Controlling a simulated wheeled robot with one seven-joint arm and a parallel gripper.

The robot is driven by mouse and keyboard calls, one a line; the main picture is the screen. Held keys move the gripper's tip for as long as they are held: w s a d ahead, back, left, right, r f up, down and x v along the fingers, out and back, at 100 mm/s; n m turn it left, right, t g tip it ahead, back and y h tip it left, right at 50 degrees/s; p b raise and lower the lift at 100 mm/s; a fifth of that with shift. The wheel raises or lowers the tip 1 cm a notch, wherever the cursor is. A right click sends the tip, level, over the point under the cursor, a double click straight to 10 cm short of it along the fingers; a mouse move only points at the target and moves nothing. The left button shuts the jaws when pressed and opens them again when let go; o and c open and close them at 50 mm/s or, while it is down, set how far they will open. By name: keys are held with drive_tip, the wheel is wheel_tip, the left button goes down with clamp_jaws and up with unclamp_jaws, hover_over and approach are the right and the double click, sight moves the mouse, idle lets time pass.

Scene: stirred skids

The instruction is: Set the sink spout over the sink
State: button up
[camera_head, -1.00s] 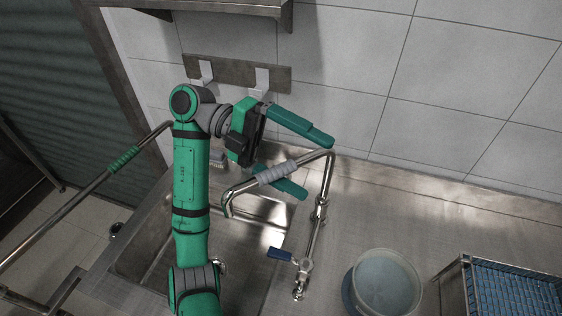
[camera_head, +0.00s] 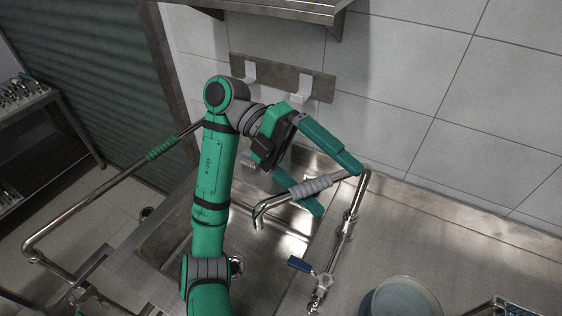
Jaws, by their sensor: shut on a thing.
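The sink spout (camera_head: 275,204) is a bent chrome pipe with a grey ribbed sleeve. It swings from an upright chrome pipe (camera_head: 343,235) on the counter right of the sink. Its downturned end shows over the right part of the steel sink basin (camera_head: 168,240). My gripper (camera_head: 333,189) has its two green fingers on either side of the spout at the sleeve and is shut on it. My arm crosses in front of the sink and hides much of the basin.
A blue-handled valve (camera_head: 300,264) sits at the pipe's base. A pale bucket (camera_head: 405,298) stands on the counter at lower right. A chrome rail with a green sleeve (camera_head: 160,150) extends at left. A wall plate with hooks (camera_head: 278,77) and a steel shelf are above.

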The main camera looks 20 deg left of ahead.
drive_tip(key=shift+w+a+r, duration=0.1)
drive_tip(key=shift+w+a, duration=0.05)
drive_tip(key=shift+a, duration=2.2)
drive_tip(key=shift+w+a+r, duration=0.1)
drive_tip(key=shift+w+a, duration=0.05)
drive_tip(key=shift+a, duration=2.2)
drive_tip(key=c, duration=0.8)
drive_tip(key=shift+a, duration=0.25)
drive_tip(key=c, duration=0.4)
drive_tip(key=shift+a+f, duration=0.15)
drive_tip(key=shift+a, duration=0.15)
